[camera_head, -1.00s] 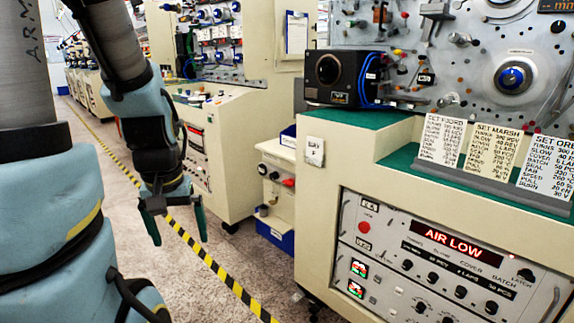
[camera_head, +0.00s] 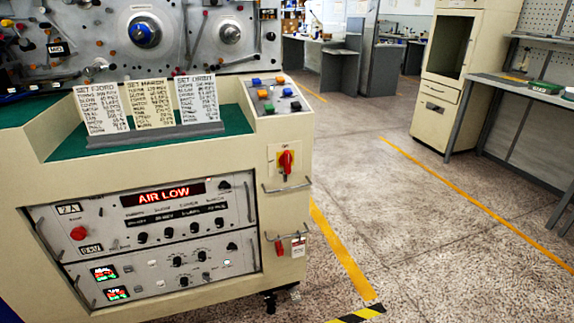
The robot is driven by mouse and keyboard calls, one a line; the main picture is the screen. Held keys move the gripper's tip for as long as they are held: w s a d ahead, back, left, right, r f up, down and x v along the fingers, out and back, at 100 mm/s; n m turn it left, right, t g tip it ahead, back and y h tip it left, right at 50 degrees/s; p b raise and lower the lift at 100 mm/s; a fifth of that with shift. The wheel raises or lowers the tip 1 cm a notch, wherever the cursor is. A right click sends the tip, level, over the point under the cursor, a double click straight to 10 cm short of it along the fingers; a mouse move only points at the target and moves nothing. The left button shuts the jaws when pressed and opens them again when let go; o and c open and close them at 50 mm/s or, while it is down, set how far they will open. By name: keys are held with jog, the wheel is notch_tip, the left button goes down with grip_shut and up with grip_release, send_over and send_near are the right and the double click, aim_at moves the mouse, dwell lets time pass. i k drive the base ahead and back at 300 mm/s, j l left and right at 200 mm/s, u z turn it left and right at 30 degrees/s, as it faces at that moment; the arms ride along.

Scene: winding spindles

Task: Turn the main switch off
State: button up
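A rotary switch with a red handle (camera_head: 286,161) on a yellow backing is mounted on the cream machine cabinet (camera_head: 200,160), near the right edge of its front. It looks like the main switch. Its handle stands roughly upright, and the small lettering around it is too small to read. My gripper and arm are not in view.
The panel display (camera_head: 164,194) reads AIR LOW. Beside it is a red button (camera_head: 79,233). A red item and white tag (camera_head: 296,246) hang below the switch. Open floor (camera_head: 390,215) lies right of the cabinet, crossed by yellow lines. A workbench (camera_head: 530,92) stands far right.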

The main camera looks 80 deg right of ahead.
aim_at(285, 160)
jog(key=k+l, duration=0.25)
jog(key=k, duration=0.15)
jog(key=z, duration=1.7)
